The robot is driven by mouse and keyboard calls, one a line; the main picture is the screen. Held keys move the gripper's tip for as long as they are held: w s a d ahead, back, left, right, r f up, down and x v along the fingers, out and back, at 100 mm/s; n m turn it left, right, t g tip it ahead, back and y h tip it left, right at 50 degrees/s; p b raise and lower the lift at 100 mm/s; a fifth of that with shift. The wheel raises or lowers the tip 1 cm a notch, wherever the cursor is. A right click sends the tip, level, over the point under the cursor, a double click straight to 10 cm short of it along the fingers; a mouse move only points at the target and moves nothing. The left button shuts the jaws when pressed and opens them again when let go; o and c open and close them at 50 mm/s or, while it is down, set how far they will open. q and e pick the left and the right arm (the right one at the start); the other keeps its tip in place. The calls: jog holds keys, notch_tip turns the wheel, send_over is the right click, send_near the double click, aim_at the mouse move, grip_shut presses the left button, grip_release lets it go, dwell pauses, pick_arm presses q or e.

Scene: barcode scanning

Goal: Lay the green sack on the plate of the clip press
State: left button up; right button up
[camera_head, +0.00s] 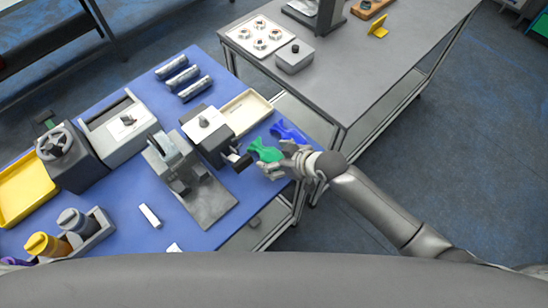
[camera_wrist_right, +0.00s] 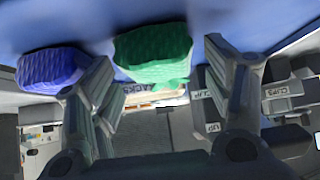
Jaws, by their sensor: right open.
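The green sack (camera_head: 265,150) lies near the right edge of the blue table in the head view. My right gripper (camera_head: 272,164) is at its near side. In the right wrist view the open fingers (camera_wrist_right: 160,62) stand apart on either side of the green sack (camera_wrist_right: 150,52), with a visible gap at each side. A grey press-like device (camera_head: 172,158) with a flat bare plate (camera_head: 212,207) stands left of the sack; it looks like the clip press, though its label is not readable. My left gripper is not in view.
A blue sack (camera_head: 288,132) lies close beside the green one, also seen in the right wrist view (camera_wrist_right: 50,70). A grey device (camera_head: 205,125) with a dark lever (camera_head: 236,158) and a cream tray (camera_head: 246,108) stand close by. A small white piece (camera_head: 149,215) lies left of the plate.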

jog(key=c, duration=1.3)
